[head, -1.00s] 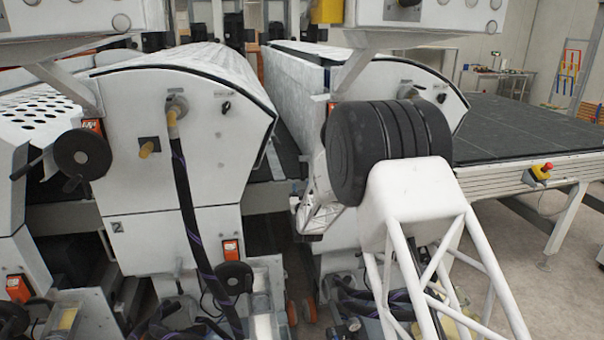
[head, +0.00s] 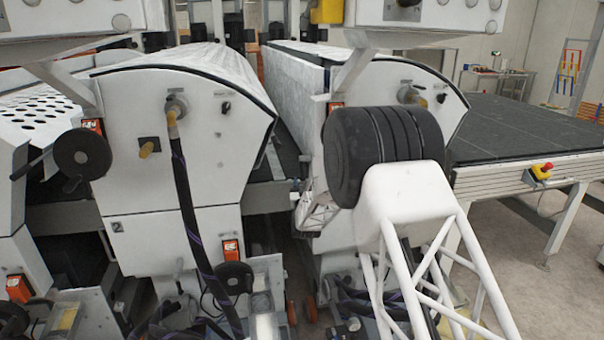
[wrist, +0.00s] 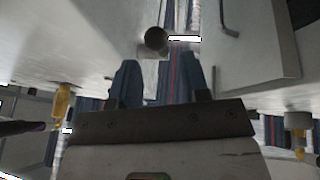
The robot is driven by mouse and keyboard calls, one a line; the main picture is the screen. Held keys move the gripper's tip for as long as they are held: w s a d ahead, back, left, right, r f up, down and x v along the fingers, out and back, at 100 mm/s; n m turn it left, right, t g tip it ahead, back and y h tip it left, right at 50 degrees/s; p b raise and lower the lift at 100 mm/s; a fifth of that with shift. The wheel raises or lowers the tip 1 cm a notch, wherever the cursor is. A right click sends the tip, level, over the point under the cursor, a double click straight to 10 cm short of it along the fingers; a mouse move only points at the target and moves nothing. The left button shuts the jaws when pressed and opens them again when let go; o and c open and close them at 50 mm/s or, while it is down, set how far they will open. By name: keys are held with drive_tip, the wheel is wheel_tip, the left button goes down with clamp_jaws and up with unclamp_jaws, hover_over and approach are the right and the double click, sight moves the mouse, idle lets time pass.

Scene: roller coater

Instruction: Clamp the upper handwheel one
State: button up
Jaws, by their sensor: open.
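My gripper (wrist: 160,72) is open in the wrist view, its two dark fingers apart with nothing held between them. A dark round-ended knob or handle (wrist: 156,40) lies just ahead of the fingertips, nearly centred between them. I cannot tell whether it belongs to the upper handwheel. In the head view, an upper black handwheel (head: 82,153) with a crank handle is on the left machine's front. My arm's black joint and white links cover the right machine's front, so any handwheel there and most of my gripper are hidden.
A lower black handwheel (head: 235,278) sits on the left machine, near a hanging dark hose (head: 185,200). A narrow gap separates the two machines. A conveyor table (head: 520,130) with a red stop button (head: 546,168) stands at right. Yellow-handled fittings (wrist: 61,103) show in the wrist view.

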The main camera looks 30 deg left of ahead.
sight(302, 174)
drive_tip(key=shift+x, duration=2.75)
clamp_jaws()
